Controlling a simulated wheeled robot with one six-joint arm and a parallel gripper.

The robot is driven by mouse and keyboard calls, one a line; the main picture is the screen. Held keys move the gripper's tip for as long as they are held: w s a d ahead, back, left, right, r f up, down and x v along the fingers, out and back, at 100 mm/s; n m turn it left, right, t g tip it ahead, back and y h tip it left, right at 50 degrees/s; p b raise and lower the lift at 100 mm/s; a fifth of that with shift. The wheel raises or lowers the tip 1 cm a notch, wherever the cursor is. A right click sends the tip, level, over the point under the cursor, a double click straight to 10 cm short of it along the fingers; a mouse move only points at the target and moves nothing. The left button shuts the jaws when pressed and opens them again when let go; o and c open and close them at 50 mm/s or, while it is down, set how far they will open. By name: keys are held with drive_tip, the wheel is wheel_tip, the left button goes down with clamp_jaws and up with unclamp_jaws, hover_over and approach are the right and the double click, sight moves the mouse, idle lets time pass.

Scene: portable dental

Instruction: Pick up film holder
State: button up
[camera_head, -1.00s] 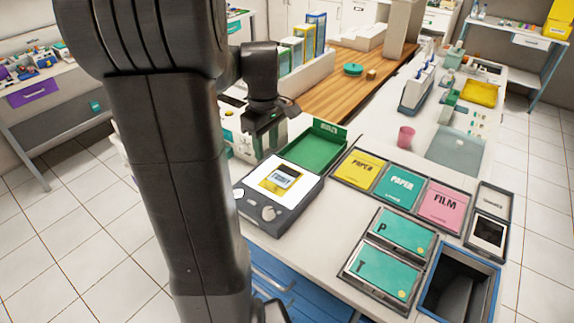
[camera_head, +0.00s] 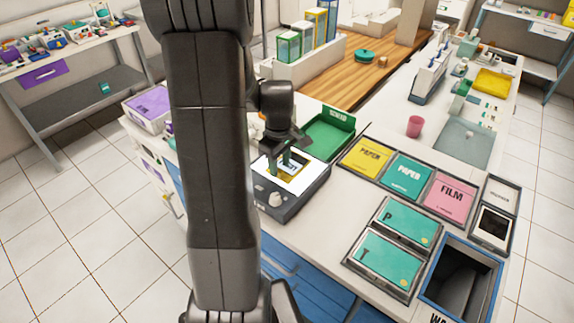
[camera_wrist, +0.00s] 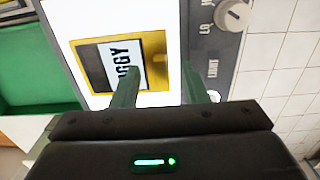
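A film-like holder with a yellow frame, a dark band and a white label partly reading "GGY" (camera_wrist: 153,45) lies on the bright white panel of a light box. In the head view, the light box (camera_head: 314,188) sits at the near left of the counter, and my gripper hides part of the holder. My gripper (camera_head: 284,160) is low over the panel. In the wrist view, my gripper (camera_wrist: 160,88) is open, its two green fingers apart and pointing toward the panel. The left finger overlaps the holder's lower edge in view; contact cannot be told.
A green tray (camera_head: 330,135) adjoins the light box. Yellow, teal and pink packets, the pink one marked "FILM" (camera_head: 450,195), lie to the right. Two teal cases and a blue-rimmed open bin (camera_head: 470,248) stand nearer. A pink cup (camera_head: 414,127) stands farther back.

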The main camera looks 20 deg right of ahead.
drive_tip(key=shift+f, duration=0.95)
clamp_jaws()
